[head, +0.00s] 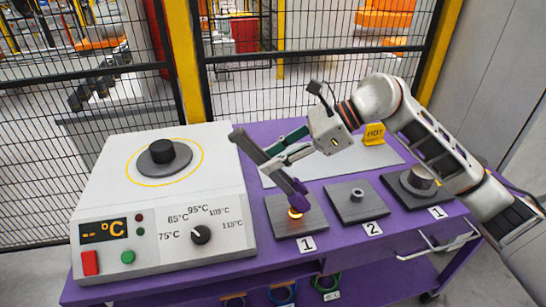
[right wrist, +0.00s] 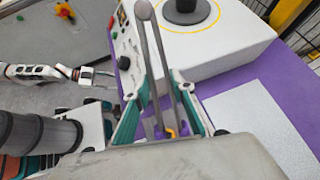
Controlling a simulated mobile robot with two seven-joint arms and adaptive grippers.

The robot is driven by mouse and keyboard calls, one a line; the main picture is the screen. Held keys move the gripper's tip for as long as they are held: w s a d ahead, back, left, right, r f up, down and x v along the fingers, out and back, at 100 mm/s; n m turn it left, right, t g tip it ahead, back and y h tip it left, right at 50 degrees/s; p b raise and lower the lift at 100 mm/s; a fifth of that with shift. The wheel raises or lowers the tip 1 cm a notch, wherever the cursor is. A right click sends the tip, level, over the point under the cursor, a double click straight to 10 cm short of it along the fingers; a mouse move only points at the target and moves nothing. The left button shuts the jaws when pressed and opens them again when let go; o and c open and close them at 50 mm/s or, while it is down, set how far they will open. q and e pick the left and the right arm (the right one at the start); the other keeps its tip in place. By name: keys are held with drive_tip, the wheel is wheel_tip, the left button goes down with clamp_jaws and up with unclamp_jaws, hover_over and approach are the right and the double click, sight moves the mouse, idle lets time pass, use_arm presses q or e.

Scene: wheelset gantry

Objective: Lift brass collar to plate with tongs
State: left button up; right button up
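The brass collar (head: 296,212) shows as a small bright orange-gold ring on the dark plate (head: 283,228) behind a "1" tag. The tongs (head: 262,156) are grey with purple tips, and the tips are down at the collar. They partly hide it, and I cannot tell whether they grip it. My right gripper (head: 290,149) has green fingers closed on the tongs' grey arms. In the right wrist view the two tong arms (right wrist: 164,70) run between the fingers. A light arm end at the left of that view may be my left gripper (right wrist: 98,77); its fingers are unclear.
A white heater (head: 165,200) with a dial and a round hot spot bearing a black-topped piece (head: 164,153) stands left. Plate 2 (head: 357,203) holds a small grey ring. The right plate (head: 410,195) holds a grey cylinder. A yellow HOT sign (head: 375,134) stands behind on the purple table.

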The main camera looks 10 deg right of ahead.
drive_tip(key=shift+r, duration=0.1)
use_arm(q)
wheel_tip(320, 180, up, 7)
drive_tip(key=w+p, duration=0.2)
drive_tip(key=p, duration=0.3)
drive_tip(key=shift+t, duration=0.3)
use_arm(e)
wheel_tip(320, 180, up, 10)
use_arm(q)
drive_tip(key=s+f, duration=0.2)
drive_tip(key=shift+s+d+f+g, duration=0.1)
drive_tip(key=shift+d+f+g, duration=0.25)
drive_tip(key=shift+g, duration=0.05)
use_arm(e)
drive_tip(key=s+d+f+m+t+h, duration=0.1)
drive_tip(key=s+d+f+m+t, duration=0.3)
drive_tip(key=s+d+f, duration=0.6)
drive_tip(key=d+f, duration=0.2)
drive_tip(key=d, duration=0.1)
drive_tip(key=shift+s+d+f+m+h, duration=0.3)
drive_tip(key=shift+s+d+h, duration=0.05)
drive_tip(key=shift+s+h, duration=0.05)
